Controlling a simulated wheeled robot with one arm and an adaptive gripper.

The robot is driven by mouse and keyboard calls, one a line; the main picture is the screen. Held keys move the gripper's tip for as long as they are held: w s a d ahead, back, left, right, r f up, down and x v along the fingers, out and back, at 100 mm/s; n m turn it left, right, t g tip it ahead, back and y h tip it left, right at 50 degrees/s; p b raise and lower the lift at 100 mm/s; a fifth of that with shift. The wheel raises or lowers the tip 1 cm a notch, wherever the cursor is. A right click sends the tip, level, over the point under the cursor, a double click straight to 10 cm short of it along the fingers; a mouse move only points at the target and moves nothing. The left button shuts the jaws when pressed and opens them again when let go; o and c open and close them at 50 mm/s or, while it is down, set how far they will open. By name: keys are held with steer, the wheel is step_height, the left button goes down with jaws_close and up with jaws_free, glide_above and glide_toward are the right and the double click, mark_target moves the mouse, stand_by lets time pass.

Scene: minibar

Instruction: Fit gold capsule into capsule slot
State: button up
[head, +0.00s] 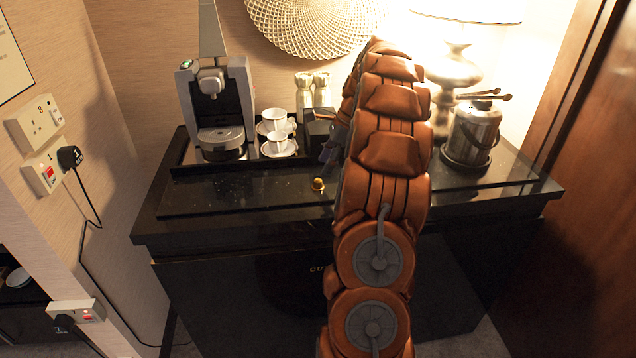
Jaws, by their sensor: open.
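The gold capsule (318,184) stands on the dark glossy countertop, near its front edge and just left of my arm. The coffee machine (217,108) stands at the back left on a black tray. Its upper part is raised above the head, but the capsule slot itself is too small to make out.
White cups on saucers (278,147) stand right of the coffee machine. Two white bottles (313,91) stand behind them. An ice bucket with tongs (472,131) and a lamp (453,75) stand on the right. The counter (235,194) left of the capsule is clear.

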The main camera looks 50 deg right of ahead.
mark_target(319, 179)
steer(key=shift+p+x, duration=0.4)
steer(key=shift+x, duration=0.5)
steer(key=shift+p+x, duration=0.5)
steer(key=shift+x, duration=1.3)
steer(key=shift+s+a, duration=0.1)
steer(key=shift+s, duration=0.05)
steer(key=shift+c, duration=0.3)
steer(key=c, duration=0.7)
steer(key=shift+c, duration=0.5)
steer(key=shift+r+b, duration=0.7)
steer(key=shift+r, duration=1.05)
steer(key=s+a+r+b, duration=0.1)
steer(key=s+a+b, duration=0.2)
steer(key=s+a, duration=0.6)
steer(key=s, duration=0.3)
steer(key=shift+s+a+r+b, duration=0.25)
steer(key=shift+s+a+b, duration=0.1)
steer(key=shift+a, duration=0.05)
